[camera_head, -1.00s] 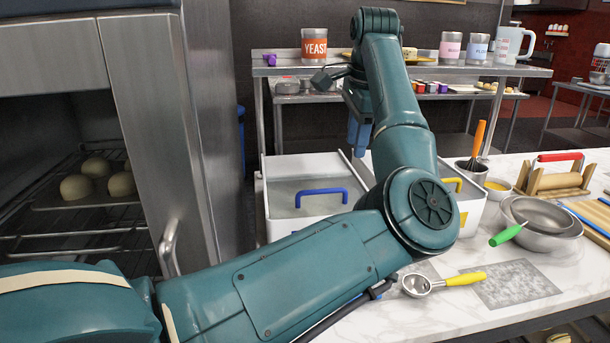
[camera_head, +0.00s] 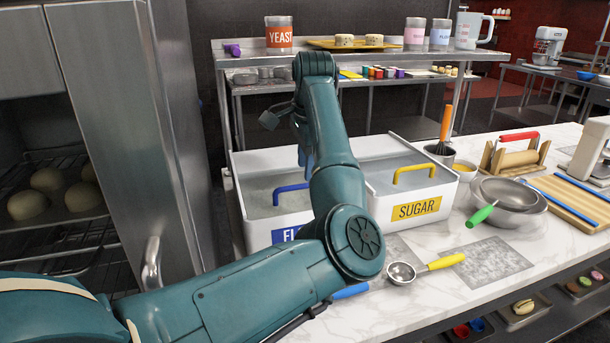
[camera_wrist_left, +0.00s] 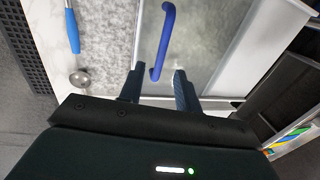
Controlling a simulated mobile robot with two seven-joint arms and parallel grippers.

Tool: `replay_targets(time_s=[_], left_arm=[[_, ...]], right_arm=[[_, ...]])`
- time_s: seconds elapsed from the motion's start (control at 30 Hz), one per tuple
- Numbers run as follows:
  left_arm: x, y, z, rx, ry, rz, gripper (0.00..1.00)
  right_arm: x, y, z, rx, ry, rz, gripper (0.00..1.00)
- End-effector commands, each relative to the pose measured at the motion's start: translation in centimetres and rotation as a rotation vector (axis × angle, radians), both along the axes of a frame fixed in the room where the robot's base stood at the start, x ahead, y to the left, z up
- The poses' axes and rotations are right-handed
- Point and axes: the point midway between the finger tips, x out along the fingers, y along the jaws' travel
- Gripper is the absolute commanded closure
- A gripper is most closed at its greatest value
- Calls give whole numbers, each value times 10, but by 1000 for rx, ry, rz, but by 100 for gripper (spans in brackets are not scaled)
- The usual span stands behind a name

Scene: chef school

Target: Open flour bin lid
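The flour bin (camera_head: 240,225) is a white bin with a blue label, partly hidden behind my left arm. Its translucent lid (camera_head: 258,186) is closed and has a blue handle (camera_head: 281,190). My left gripper (camera_head: 306,158) is above the lid, just behind the handle in the head view and mostly hidden by my arm. In the left wrist view its two fingers (camera_wrist_left: 158,75) are open. The near end of the blue handle (camera_wrist_left: 165,40) shows between the fingertips, with gaps on both sides. I cannot tell whether they reach handle depth. My right gripper is not in view.
The sugar bin (camera_head: 415,211), with a yellow handle, stands to the right. A shelf (camera_head: 350,54) is behind, an oven door (camera_head: 125,130) at left.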

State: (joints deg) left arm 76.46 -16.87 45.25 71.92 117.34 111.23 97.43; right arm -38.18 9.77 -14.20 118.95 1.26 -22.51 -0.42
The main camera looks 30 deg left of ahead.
Motion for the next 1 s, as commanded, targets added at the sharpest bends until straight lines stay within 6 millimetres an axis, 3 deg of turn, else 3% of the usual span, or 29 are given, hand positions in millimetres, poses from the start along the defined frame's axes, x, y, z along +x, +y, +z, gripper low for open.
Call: replay_targets(time_s=[0.1, 0.27, 0.63, 1.0], left_arm=[[2, 4, -19, 1, 3, 2, 67], [4, 6, -35, 1, 1, 0, 67], [5, 6, -40, 1, -1, 1, 67], [5, 6, -40, -1, -1, 0, 97]], right_arm=[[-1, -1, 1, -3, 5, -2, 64], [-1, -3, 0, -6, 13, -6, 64], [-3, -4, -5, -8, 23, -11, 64], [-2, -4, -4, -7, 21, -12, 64]])
